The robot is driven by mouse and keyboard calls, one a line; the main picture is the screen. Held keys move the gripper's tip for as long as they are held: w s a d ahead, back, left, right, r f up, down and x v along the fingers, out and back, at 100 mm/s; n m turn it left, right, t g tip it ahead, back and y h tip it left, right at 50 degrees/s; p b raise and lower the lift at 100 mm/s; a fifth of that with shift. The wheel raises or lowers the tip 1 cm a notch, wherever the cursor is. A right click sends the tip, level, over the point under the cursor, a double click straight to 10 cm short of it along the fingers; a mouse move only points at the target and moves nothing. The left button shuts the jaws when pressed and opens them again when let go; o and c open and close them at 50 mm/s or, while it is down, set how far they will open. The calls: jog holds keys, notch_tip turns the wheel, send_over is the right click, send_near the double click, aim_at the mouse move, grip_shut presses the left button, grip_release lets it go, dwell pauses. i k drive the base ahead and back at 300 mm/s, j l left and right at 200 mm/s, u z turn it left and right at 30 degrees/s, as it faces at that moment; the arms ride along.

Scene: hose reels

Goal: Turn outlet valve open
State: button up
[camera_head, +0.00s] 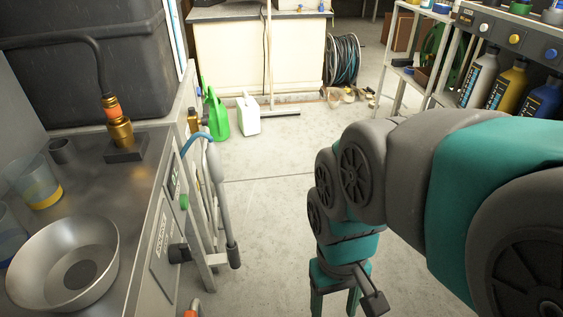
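No part is clearly marked as the outlet valve, and I cannot tell which one it is. A brass fitting with an orange collar (118,125) stands upright on the metal counter at the left, with a black hose running into its top. A black knob (179,254) sticks out from the counter's front panel, below a green button (183,202). My gripper (335,303) points down at the bottom centre, over the floor and well right of the counter. Its two teal fingers are apart with floor between them, and their tips are cut off by the frame edge.
A metal bowl (62,262) and a clear cup (38,182) stand on the counter (118,205). A grey spray wand (219,195) hangs along its front. A hose reel (343,61) and green jug (216,117) stand farther back. Open floor (275,165) lies between.

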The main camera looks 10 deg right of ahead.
aim_at(205, 121)
jog(key=i+l+u, duration=0.15)
jog(key=l+u, duration=0.15)
jog(key=i+l+u, duration=0.1)
jog(key=l+u, duration=0.45)
jog(key=l, duration=0.15)
jog(key=k+l+u, duration=0.1)
jog(key=l+u, duration=0.1)
jog(key=l, duration=0.25)
jog(key=k+j, duration=0.05)
